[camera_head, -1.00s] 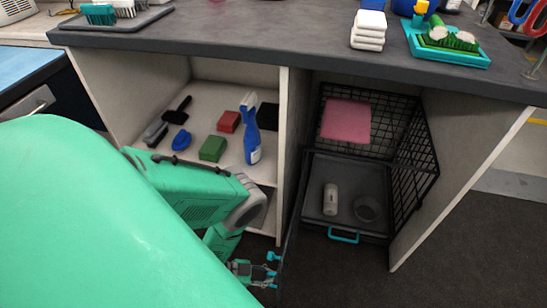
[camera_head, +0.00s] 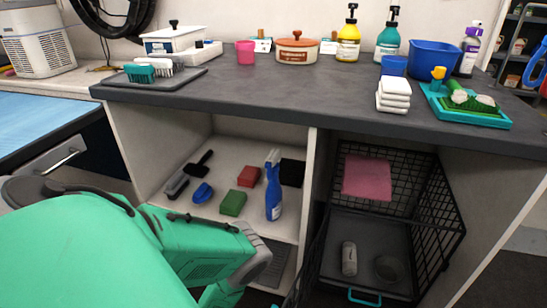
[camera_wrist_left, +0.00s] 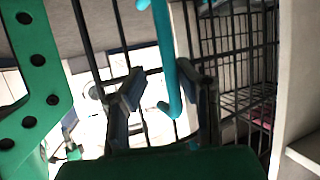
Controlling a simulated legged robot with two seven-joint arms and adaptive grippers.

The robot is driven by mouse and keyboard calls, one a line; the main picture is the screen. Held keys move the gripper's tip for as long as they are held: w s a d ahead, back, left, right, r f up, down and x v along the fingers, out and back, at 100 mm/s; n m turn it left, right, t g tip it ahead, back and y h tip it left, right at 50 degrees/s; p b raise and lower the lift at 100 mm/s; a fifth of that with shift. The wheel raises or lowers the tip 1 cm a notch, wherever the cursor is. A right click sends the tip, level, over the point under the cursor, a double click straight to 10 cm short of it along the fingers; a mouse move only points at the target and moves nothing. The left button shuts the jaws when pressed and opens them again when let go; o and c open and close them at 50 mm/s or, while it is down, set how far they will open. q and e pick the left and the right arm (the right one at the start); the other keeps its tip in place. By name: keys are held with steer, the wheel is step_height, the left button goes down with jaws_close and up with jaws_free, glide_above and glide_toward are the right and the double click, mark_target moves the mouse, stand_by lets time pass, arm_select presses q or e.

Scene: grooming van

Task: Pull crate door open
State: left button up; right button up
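The black wire crate (camera_head: 432,215) stands under the right part of the counter. Its door (camera_head: 312,262) shows nearly edge-on at the crate's left front side, swung out toward me; its lower part is cut off by the frame. In the left wrist view, dark door bars (camera_wrist_left: 88,40) cross the picture with a teal handle (camera_wrist_left: 170,65) on them. My left gripper (camera_wrist_left: 167,88) has its two fingers apart, with the handle between them; I cannot tell whether a finger touches it. This gripper is below the head view. My right gripper is not in view.
A pink cloth (camera_head: 367,178), grey bottle (camera_head: 349,258) and dark bowl (camera_head: 388,268) are inside the crate. A teal tray handle (camera_head: 364,299) is at its front. A panel (camera_head: 310,185) separates it from the shelf with a spray bottle (camera_head: 273,190). The counter (camera_head: 240,93) overhangs both.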

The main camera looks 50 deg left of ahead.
arm_select(q)
steer(key=shift+w+r, duration=0.1)
steer(key=shift+w, duration=0.05)
steer(key=shift+a, duration=0.2)
steer(key=v, duration=1.1)
steer(key=shift+s, duration=0.45)
